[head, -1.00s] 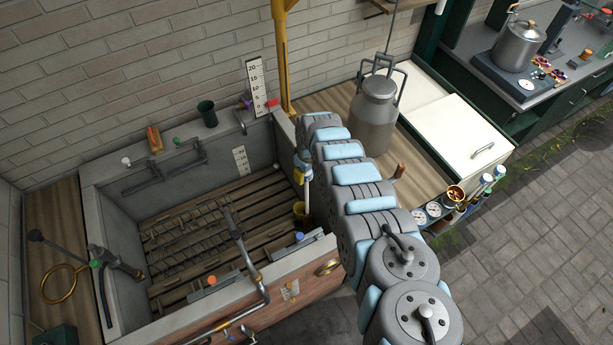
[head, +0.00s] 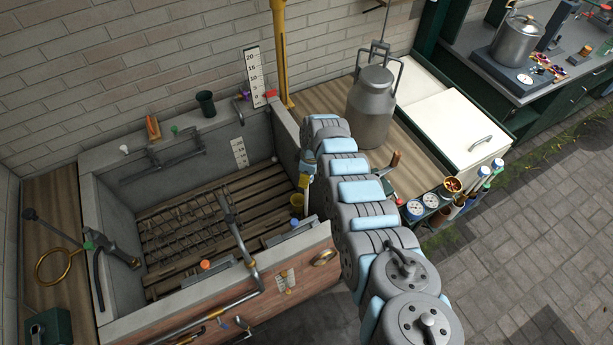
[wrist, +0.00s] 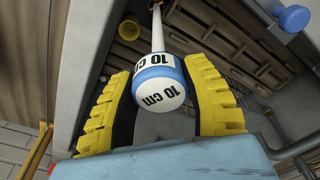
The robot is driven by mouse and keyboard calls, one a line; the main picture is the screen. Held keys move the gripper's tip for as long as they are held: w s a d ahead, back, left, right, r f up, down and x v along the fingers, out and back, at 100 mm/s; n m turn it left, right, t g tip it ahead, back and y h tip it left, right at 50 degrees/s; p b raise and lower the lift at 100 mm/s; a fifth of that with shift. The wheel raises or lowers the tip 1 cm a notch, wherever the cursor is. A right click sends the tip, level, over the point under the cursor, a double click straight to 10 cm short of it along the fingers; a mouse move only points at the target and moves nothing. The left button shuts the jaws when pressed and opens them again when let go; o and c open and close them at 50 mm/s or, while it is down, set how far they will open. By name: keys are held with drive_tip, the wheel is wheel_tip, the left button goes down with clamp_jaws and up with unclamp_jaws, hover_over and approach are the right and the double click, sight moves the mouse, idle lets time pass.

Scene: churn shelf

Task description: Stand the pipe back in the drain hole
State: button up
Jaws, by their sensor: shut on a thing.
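The pipe (wrist: 157,38) is a slim white tube with a thick white-and-blue head marked "10 cm". In the wrist view my gripper (wrist: 162,75) has its yellow fingers shut on either side of that head, and the tube points away into the tub. The far end is cut off by the picture's edge. In the head view my gripper (head: 303,182) is at the tub's right wall, and the pipe is mostly hidden. A yellow round fitting (head: 297,200) sits in the tub's near right corner; it shows left of the pipe in the wrist view (wrist: 102,23). I cannot make out the drain hole.
A metal churn (head: 371,105) stands right of my arm on the wooden top.

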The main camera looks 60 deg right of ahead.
wheel_tip(320, 180, down, 6)
drive_tip(key=b, duration=0.5)
drive_tip(key=shift+b, duration=0.3)
drive_tip(key=shift+s+p, duration=0.15)
drive_tip(key=shift+p, duration=0.25)
idle(0.5)
drive_tip(key=shift+f+b, duration=1.1)
drive_tip(key=shift+f, duration=0.1)
drive_tip(key=shift+f+b, duration=0.4)
drive_tip(key=shift+f, duration=0.2)
drive_tip(key=shift+f+b, duration=0.5)
drive_tip(key=shift+f, duration=0.05)
idle(0.8)
drive_tip(key=o, duration=1.7)
